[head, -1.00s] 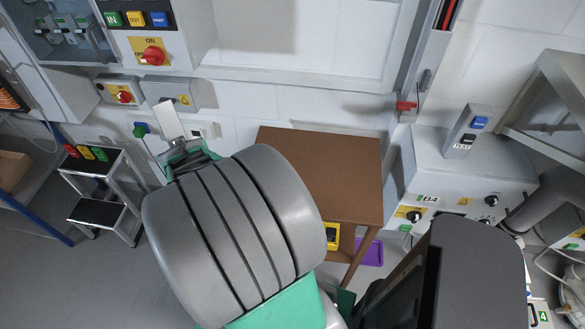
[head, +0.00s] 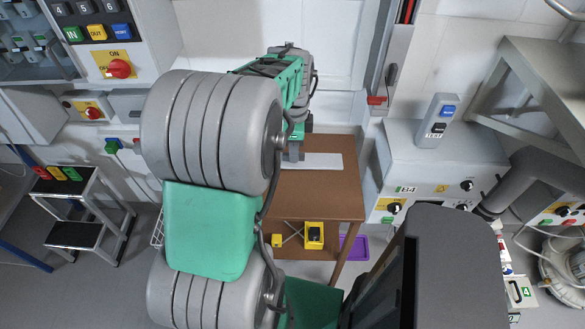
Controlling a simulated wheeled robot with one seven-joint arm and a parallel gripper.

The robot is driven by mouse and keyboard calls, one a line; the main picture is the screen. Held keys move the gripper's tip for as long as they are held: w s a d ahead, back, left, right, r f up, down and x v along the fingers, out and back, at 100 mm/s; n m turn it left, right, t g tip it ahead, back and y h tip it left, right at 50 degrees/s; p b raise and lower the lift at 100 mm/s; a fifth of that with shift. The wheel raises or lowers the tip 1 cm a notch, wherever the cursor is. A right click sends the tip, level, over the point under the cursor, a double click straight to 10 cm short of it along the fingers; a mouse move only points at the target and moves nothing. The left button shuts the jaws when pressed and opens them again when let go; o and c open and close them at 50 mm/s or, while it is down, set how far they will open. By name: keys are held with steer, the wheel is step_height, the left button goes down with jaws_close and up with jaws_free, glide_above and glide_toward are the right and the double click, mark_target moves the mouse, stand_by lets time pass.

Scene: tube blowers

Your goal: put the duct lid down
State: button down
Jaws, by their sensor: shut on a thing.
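The duct lid (head: 323,161) is a flat, pale grey rectangular plate. It lies level over the back part of the brown table (head: 318,205); I cannot tell whether it touches the top. My gripper (head: 294,155) is above the table, shut on the lid near its left part. My arm hides the table's left side and some of the lid's left end.
A yellow case (head: 313,235) and a purple bin (head: 354,247) are low by the table. A grey machine (head: 440,175) stands right of it. A step stool (head: 85,210) is at left. The table's front half looks clear.

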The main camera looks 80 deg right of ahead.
steer(key=w+d+f+p, duration=0.1)
steer(key=d+f, duration=0.2)
steer(key=d, duration=0.1)
steer(key=w+d+f+p, duration=0.1)
steer(key=d+f, duration=0.2)
steer(key=d, duration=0.1)
steer(key=w+d+f+p, duration=0.1)
steer(key=d+f, duration=0.2)
steer(key=d, duration=0.1)
steer(key=shift+w+d, duration=0.3)
steer(key=shift+d, duration=0.1)
steer(key=shift+d+f+p, duration=0.15)
steer(key=shift+f+p, duration=0.15)
step_height(320, 180, down, 3)
steer(key=shift+w+d+f, duration=0.1)
steer(key=shift+d+f, duration=0.05)
steer(key=c, duration=1.5)
jaws_free()
steer(key=shift+o, duration=0.2)
